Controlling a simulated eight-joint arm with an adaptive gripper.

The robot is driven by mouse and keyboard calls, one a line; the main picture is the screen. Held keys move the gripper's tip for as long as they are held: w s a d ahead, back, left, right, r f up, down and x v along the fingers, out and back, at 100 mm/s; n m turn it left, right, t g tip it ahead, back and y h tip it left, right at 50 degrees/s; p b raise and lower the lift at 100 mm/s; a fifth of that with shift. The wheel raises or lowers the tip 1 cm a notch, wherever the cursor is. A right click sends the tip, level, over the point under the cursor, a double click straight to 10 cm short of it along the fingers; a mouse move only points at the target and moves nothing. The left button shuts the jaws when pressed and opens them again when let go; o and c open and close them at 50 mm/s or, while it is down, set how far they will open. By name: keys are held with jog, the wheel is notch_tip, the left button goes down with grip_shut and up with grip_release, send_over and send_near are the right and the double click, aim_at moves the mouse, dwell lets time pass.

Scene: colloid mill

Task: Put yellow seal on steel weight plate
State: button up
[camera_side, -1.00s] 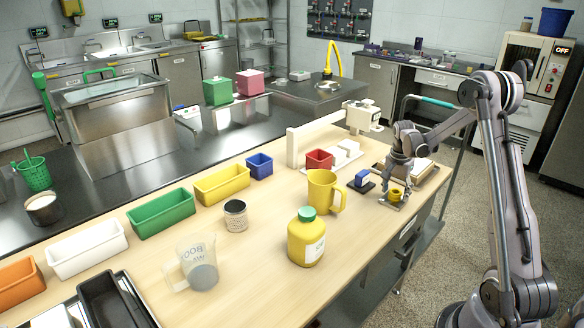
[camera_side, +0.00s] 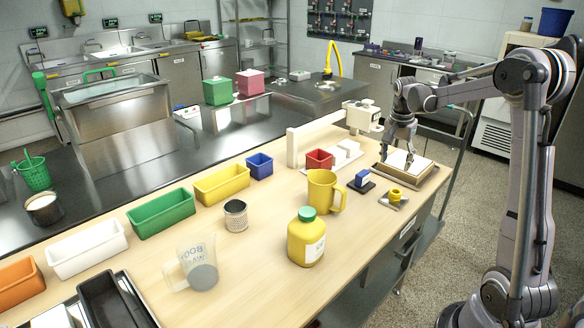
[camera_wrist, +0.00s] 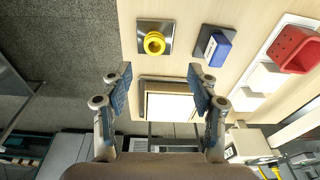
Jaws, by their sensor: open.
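The yellow seal (camera_side: 395,194) is a small ring with a central hole. It sits on the flat steel weight plate (camera_side: 386,203) near the table's right edge. In the wrist view the seal (camera_wrist: 154,43) lies within the outline of the square grey plate (camera_wrist: 141,51), at top centre. My gripper (camera_side: 399,158) is open and empty, above the wooden-framed white tray, behind the seal and apart from it. In the wrist view its two fingers (camera_wrist: 159,88) are spread wide, with nothing between their pads.
A blue block on a dark base (camera_side: 361,181) stands left of the seal. A yellow mug (camera_side: 322,191) and a yellow jar (camera_side: 306,239) stand farther left. The wooden-framed tray (camera_side: 430,184) lies at the table's far right end. A red bin (camera_side: 319,160) stands behind the mug.

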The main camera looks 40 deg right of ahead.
jog(key=a+r+n+t, duration=0.2)
jog(key=a+r+n, duration=0.15)
jog(key=a, duration=0.55)
jog(key=a+r+n+t, duration=0.15)
jog(key=a+n, duration=0.25)
jog(key=a, duration=0.4)
jog(key=s+a+n+t, duration=0.1)
jog(key=s+a+n, duration=0.1)
jog(key=a, duration=0.3)
jog(key=s+a+f+n+t+y, duration=0.1)
jog(key=s+a+n, duration=0.2)
jog(key=a, duration=0.3)
jog(key=s+a+f+n+t, duration=0.1)
jog(key=s+a+n, duration=0.1)
jog(key=a+n, duration=0.2)
jog(key=shift+s+a+n+y, duration=0.35)
jog(key=shift+a+y, duration=0.05)
jog(key=shift+a, duration=0.65)
